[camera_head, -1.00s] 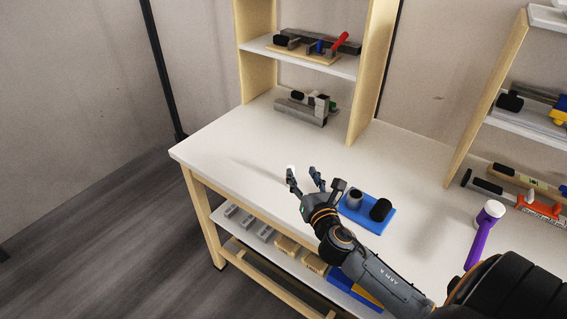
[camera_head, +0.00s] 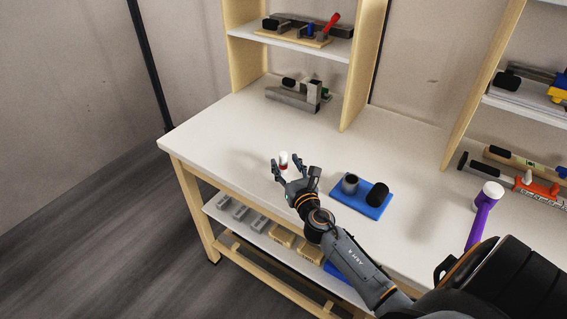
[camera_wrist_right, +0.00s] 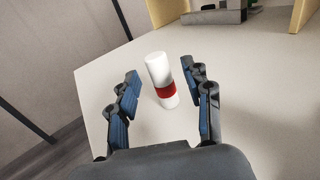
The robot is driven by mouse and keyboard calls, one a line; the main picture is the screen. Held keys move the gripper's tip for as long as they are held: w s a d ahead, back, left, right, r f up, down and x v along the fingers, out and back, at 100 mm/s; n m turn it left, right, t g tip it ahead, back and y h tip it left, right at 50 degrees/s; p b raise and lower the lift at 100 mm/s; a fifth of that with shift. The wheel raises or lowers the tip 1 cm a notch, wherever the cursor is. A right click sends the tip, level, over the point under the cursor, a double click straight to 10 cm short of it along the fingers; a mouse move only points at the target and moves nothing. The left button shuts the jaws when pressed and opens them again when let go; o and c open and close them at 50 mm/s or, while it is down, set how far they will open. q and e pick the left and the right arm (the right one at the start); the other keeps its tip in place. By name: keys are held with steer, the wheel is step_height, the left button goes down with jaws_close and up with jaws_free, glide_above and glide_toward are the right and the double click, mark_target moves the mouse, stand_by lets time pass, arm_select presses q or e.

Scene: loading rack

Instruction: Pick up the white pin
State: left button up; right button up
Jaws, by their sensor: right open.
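The white pin (camera_head: 283,160) has a red band and stands on the white tabletop near its left front part. In the right wrist view the pin (camera_wrist_right: 160,78) shows between and slightly beyond my fingertips, tilted in the picture. My right gripper (camera_head: 286,165) is open, with one finger on each side of the pin; it also shows in the right wrist view (camera_wrist_right: 161,75). I see a gap between the pin and each finger there. My left gripper is not in view.
A blue tray (camera_head: 352,201) with a grey cup and a black cylinder lies just right of my right gripper. A purple-handled mallet (camera_head: 480,222) is further right. The tabletop (camera_head: 215,130) on the left is clear.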

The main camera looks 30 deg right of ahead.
steer(key=x, duration=0.2)
steer(key=shift+w+f, duration=0.1)
steer(key=shift+w, duration=0.2)
steer(key=shift+w+d, duration=0.1)
steer(key=shift+w, duration=0.1)
steer(key=shift+s, duration=0.1)
steer(key=shift+c, duration=1.3)
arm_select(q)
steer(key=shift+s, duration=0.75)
arm_select(e)
jaws_close()
